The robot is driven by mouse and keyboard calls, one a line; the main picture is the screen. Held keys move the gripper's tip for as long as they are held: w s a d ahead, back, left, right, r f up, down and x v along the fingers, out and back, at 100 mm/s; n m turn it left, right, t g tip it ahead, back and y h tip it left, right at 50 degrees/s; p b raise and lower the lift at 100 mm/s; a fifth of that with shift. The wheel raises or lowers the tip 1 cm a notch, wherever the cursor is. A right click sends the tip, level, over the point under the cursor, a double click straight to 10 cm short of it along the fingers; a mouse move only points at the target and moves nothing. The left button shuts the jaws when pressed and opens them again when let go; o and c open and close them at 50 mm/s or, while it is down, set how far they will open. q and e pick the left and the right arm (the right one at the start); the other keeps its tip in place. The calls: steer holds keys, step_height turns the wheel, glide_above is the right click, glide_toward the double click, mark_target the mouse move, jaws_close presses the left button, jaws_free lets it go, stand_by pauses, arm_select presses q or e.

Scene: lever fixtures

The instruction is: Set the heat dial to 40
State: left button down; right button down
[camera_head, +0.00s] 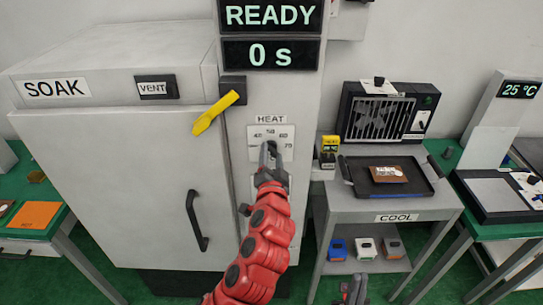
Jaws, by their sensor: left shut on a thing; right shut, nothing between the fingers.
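The heat dial's white scale plate (285,129) is on the grey column under the HEAT label (271,119). Numbers around 40, 50, 60 and 70 show along its top and right. My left gripper (270,150) reaches up from below and is shut on the dial's knob. The gripper covers the knob and the lower part of the scale, so I cannot tell the dial's setting. My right gripper (355,290) is low at the bottom edge, shut and empty, away from the dial.
The SOAK cabinet (120,180) stands left of the column, with a yellow lever (215,113) near its edge. The display above reads READY (270,15) and 0 s (270,54). A COOL cart (398,206) with a dark tray (425,184) stands to the right.

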arm_select(q)
steer(key=shift+c, duration=1.4)
jaws_free()
steer(key=shift+s, duration=0.1)
steer(key=s+p, duration=0.6)
steer(key=s, duration=1.1)
steer(key=shift+s, duration=0.15)
